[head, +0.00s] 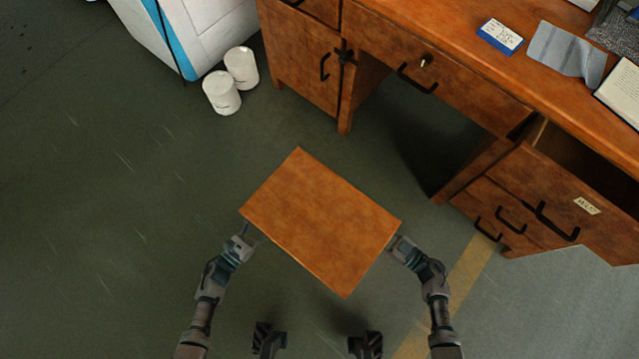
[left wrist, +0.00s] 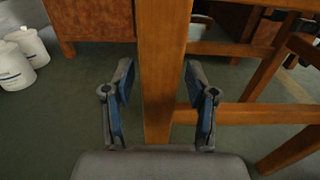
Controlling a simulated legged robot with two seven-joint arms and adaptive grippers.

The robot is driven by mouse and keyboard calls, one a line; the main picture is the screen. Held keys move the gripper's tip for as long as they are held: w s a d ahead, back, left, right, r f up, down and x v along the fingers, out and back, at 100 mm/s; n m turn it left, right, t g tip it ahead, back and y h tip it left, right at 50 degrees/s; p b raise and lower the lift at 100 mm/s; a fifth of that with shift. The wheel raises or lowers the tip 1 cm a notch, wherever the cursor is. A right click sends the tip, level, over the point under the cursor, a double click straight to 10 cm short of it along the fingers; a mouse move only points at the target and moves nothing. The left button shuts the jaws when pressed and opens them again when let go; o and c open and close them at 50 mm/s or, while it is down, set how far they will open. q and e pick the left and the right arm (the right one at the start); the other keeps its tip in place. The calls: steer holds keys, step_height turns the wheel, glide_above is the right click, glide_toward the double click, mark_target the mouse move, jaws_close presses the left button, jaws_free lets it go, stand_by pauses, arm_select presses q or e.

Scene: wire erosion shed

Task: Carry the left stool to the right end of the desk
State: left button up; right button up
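A wooden stool (head: 318,222) stands in front of me in the head view, its flat rectangular seat turned at an angle and hiding most of its legs. My left gripper (head: 252,235) is at the seat's left edge. In the left wrist view its fingers (left wrist: 160,95) stand open on both sides of one stool leg (left wrist: 160,60), with narrow gaps showing. My right gripper (head: 393,243) is at the seat's right corner; its fingers are mostly hidden. The wooden desk (head: 450,65) is beyond the stool, running to the right. Only one stool shows.
A desk drawer (head: 560,200) at the right sticks out. Two white canisters (head: 222,92) stand on the floor by a white and blue cabinet (head: 195,35). A yellow floor stripe (head: 470,265) runs right of the stool. Floor at the left is clear.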

mark_target(257, 201)
arm_select(q)
jaws_close()
arm_select(e)
jaws_close()
